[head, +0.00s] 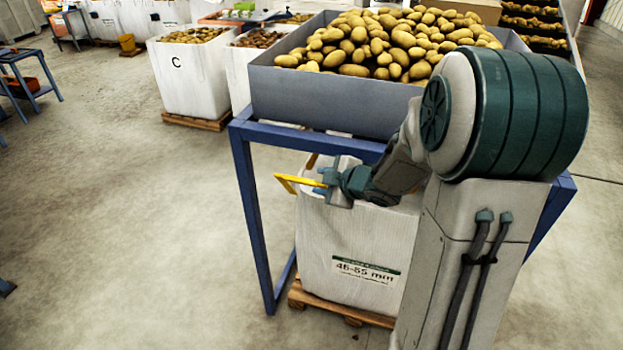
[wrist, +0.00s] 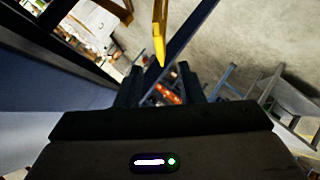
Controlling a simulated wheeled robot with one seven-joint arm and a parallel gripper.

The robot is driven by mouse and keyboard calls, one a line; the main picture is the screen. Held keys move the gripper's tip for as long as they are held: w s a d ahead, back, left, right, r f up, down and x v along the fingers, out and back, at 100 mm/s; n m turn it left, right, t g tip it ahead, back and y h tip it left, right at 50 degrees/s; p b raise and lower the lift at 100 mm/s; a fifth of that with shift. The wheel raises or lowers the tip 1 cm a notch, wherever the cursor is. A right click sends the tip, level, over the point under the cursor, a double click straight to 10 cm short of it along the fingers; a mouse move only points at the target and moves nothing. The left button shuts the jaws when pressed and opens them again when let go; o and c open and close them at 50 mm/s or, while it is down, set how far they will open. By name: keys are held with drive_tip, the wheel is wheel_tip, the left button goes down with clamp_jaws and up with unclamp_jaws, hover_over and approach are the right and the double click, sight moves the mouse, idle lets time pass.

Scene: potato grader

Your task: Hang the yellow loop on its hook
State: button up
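The yellow loop (head: 288,181) sticks out to the left from the upper part of the white big bag (head: 350,240) under the blue frame. My gripper (head: 331,183) is beside it, at the loop's right end. In the wrist view the loop (wrist: 159,35) comes down from the top edge, its lower end near the gap between my fingers (wrist: 160,82). The fingers stand apart there, and I see no grip on the loop. A small light-blue piece (head: 321,190) shows by the gripper; I cannot tell whether it is the hook. No hook shows clearly.
The blue frame (head: 248,190) carries a grey hopper (head: 310,100) full of potatoes close above my gripper. A white bag marked C (head: 185,80) stands behind.

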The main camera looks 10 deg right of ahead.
drive_tip(key=shift+v, duration=1.45)
